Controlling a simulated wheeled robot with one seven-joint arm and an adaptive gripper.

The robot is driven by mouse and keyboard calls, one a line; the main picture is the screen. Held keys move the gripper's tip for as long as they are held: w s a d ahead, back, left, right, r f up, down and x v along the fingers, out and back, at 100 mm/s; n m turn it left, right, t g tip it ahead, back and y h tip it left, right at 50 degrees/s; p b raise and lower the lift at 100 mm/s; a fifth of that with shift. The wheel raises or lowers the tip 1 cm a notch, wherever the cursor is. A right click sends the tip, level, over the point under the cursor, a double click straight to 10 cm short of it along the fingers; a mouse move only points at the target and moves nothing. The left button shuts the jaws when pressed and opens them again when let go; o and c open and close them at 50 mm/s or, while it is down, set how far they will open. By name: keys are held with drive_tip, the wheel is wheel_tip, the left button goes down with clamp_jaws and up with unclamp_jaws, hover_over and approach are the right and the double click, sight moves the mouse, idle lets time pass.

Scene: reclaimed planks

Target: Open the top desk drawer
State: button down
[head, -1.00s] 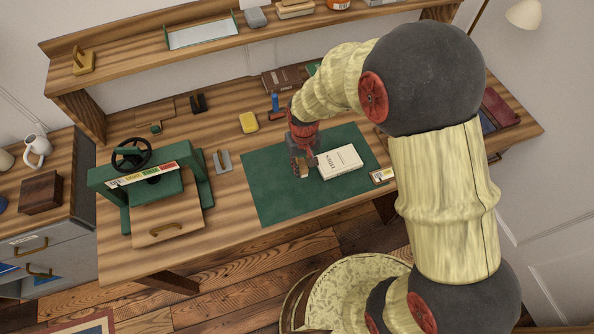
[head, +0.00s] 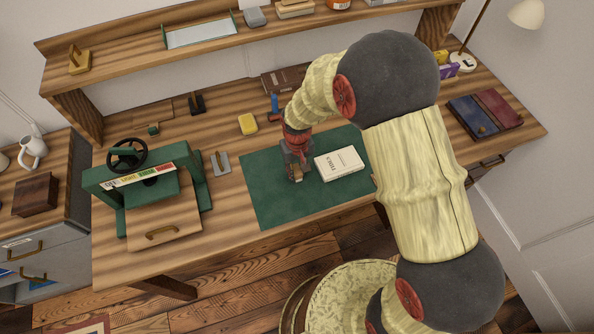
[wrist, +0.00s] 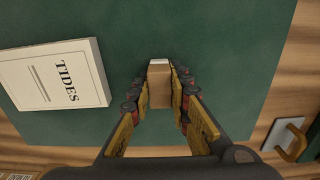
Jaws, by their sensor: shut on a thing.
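My gripper (head: 296,174) is over the green desk mat (head: 262,196), left of a white book. In the wrist view my gripper (wrist: 160,88) is shut on a small wooden block (wrist: 160,90) with a white end. I cannot tell whether the block touches the mat. At the far left, a grey drawer unit (head: 62,263) has an upper drawer handle (head: 27,251) and a lower one. The drawers I can see look shut, though the lower left ones are partly cut off.
The white book (head: 339,163) lies on the mat. A green press (head: 148,185) with a wheel stands on the desk's left. A yellow block (head: 247,124) and grey trowel-like tool (head: 219,163) lie between. Notebooks (head: 485,115) lie at right. A shelf runs along the back.

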sight(297, 169)
drive_tip(key=c, duration=1.7)
unclamp_jaws()
drive_tip(key=shift+o, duration=0.2)
wheel_tip(297, 169, up, 12)
drive_tip(key=p, duration=0.3)
drive_tip(key=shift+r+p, duration=0.15)
drive_tip(key=shift+p, duration=0.15)
